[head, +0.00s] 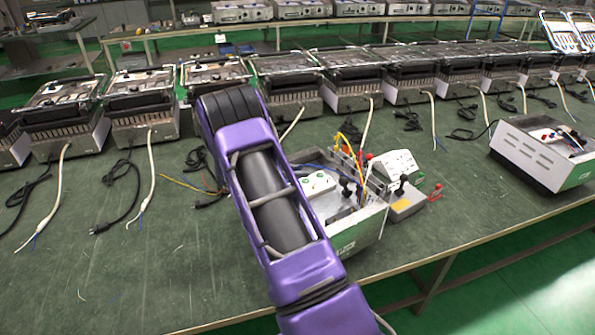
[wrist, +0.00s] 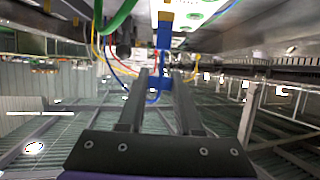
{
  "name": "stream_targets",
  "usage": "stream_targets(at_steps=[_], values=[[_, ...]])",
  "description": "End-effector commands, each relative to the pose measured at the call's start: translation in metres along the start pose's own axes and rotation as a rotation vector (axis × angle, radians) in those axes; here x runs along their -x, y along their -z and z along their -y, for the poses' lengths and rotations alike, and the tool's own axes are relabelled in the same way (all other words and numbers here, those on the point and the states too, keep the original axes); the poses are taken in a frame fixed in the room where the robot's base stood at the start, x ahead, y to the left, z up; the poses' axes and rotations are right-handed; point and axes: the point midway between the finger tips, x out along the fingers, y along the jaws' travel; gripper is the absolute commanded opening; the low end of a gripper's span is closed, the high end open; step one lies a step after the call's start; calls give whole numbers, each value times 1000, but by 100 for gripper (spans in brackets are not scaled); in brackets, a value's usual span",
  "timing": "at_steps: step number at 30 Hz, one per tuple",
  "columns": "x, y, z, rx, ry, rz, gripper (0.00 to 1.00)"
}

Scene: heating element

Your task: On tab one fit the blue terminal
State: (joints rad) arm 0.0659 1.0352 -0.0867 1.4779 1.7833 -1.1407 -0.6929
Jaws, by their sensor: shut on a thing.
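In the wrist view, my gripper (wrist: 162,78) is shut on the blue terminal (wrist: 163,38), which stands out beyond the fingertips. A blue wire (wrist: 152,98) loops by the left finger. A small tan tab (wrist: 165,15) lies in line with the terminal's far end. I cannot tell whether they touch or whether the terminal is around it. In the head view, the opened appliance housing (head: 352,236) sits on the bench with a white block (head: 318,184) inside. My purple arm hides the gripper, terminal and tab there.
Yellow wires (head: 354,166) and red parts stand up near the housing. A white-and-grey unit (head: 396,170) is just right of it. Another open housing (head: 545,150) stands farther right. A row of grills (head: 215,75) with loose cords lines the back. The green bench (head: 120,265) is clear at front left.

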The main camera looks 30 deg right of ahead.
Motion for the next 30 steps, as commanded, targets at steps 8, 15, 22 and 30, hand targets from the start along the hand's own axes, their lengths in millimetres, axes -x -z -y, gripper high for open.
stream_targets(at_steps=[8, 15, 22, 30], values=[[-3, -7, 0, 0, 0, 0, 0], [-5, -13, 0, 0, 0, 0, 0], [-8, -18, 0, 0, 0, 0, 0], [-9, -22, 0, 0, 0, 0, 40]])
